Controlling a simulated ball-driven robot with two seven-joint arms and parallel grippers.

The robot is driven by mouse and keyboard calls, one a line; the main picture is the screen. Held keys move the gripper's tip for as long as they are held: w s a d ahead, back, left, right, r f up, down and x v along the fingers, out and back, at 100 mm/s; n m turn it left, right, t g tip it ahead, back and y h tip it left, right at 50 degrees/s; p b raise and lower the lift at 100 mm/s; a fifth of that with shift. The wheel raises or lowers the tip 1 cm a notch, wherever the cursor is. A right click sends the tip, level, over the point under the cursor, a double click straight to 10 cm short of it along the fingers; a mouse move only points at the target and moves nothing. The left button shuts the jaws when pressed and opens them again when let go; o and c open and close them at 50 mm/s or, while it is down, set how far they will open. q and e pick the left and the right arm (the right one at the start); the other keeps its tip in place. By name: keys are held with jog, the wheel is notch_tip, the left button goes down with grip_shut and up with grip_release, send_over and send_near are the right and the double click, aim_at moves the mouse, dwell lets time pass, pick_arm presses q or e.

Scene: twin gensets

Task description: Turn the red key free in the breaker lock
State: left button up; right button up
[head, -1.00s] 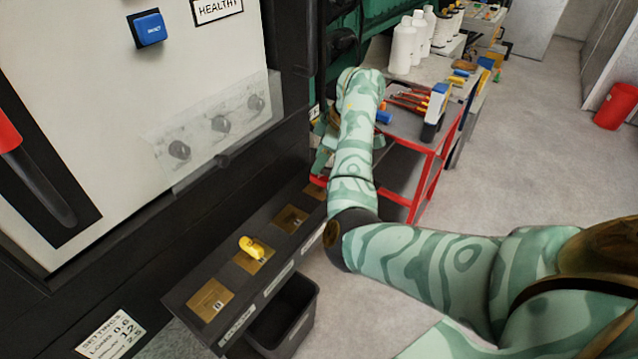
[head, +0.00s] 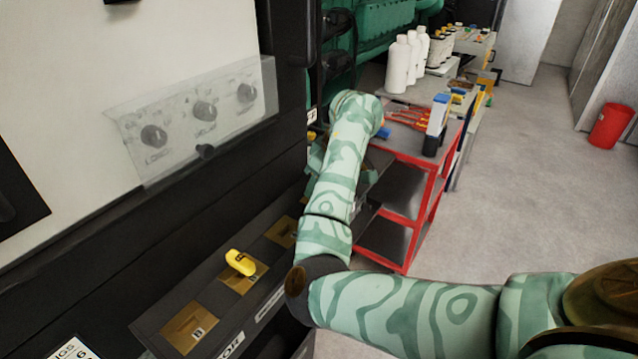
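No red key shows; my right arm covers the far end of the dark key shelf (head: 150,327) below the cabinet. A yellow key (head: 240,262) stands in a brass plate (head: 250,273) on that shelf. A nearer brass plate (head: 190,328) is empty, and another brass plate (head: 281,232) lies farther along. My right arm reaches in from the right and bends away over the shelf's far end. Its gripper is mostly hidden behind the wrist, so its fingers and anything between them cannot be made out. My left gripper is out of view.
A clear hinged cover (head: 180,160) with black knobs (head: 205,111) behind it is on the cabinet front. White bottles (head: 398,65) stand behind.

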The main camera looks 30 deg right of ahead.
grip_shut()
jog(key=shift+r+n+p, duration=0.15)
jog(key=shift+n+p, duration=0.15)
jog(key=shift+p, duration=0.05)
jog(key=n+g+y+p, duration=0.1)
jog(key=n+p, duration=0.2)
jog(key=n, duration=0.1)
jog(key=n+g+y+p, duration=0.1)
jog(key=n+p, duration=0.2)
jog(key=n+g+p, duration=0.1)
jog(key=n+p, duration=0.2)
jog(key=n, duration=0.1)
jog(key=shift+r+n+g+y, duration=0.2)
jog(key=shift+n+g+y, duration=0.1)
jog(key=shift+g+y, duration=0.1)
jog(key=shift+f+n+g, duration=0.1)
jog(key=shift+n+g, duration=0.3)
jog(key=shift+n, duration=0.8)
jog(key=n, duration=0.2)
jog(key=n+g, duration=0.1)
jog(key=n, duration=0.1)
jog(key=shift+f+g, duration=0.3)
jog(key=shift+o, duration=0.6)
grip_release()
